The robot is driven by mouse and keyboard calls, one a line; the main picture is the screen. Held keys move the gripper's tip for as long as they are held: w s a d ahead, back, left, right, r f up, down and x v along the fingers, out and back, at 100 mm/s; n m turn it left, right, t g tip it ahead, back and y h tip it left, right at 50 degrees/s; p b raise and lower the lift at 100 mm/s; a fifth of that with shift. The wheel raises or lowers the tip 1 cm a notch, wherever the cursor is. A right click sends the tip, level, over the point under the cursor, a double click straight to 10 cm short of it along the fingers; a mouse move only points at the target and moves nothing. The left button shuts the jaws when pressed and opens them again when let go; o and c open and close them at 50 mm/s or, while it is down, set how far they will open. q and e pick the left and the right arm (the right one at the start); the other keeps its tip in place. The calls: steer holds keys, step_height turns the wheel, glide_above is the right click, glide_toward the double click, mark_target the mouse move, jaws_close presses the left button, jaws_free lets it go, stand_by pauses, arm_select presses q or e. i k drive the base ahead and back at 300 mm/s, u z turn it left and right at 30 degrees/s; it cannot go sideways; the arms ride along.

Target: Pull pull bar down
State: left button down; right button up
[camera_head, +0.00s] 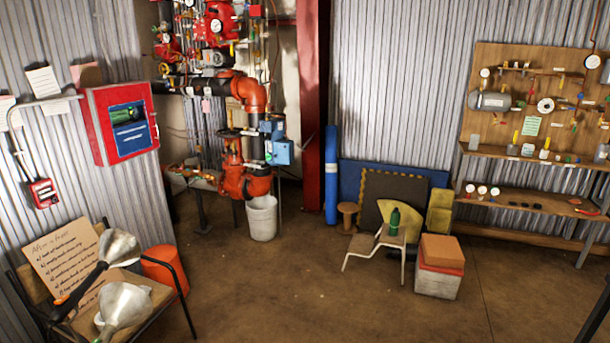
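A small red wall box (43,193) with a pale part on its front hangs on the corrugated wall at the far left. A grey conduit runs down to it. It looks like a pull station, but its bar is too small to make out, so I cannot tell the bar's position. A larger red cabinet (121,123) with a blue inside and a green bottle-like thing is to its right. Neither of my grippers is in view.
A chair (178,270) holding a handwritten board (62,257) and silver horn-shaped objects (127,303) stands below the red box. Red valves and pipes (254,95) are behind. A small stool (381,240) and stacked boxes (440,268) stand right. The middle floor is clear.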

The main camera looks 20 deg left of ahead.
mark_target(44, 193)
steer(key=u, duration=0.2)
steer(key=i, duration=1.95)
steer(key=u, duration=0.85)
steer(key=i, duration=2.3)
steer(key=u, duration=0.75)
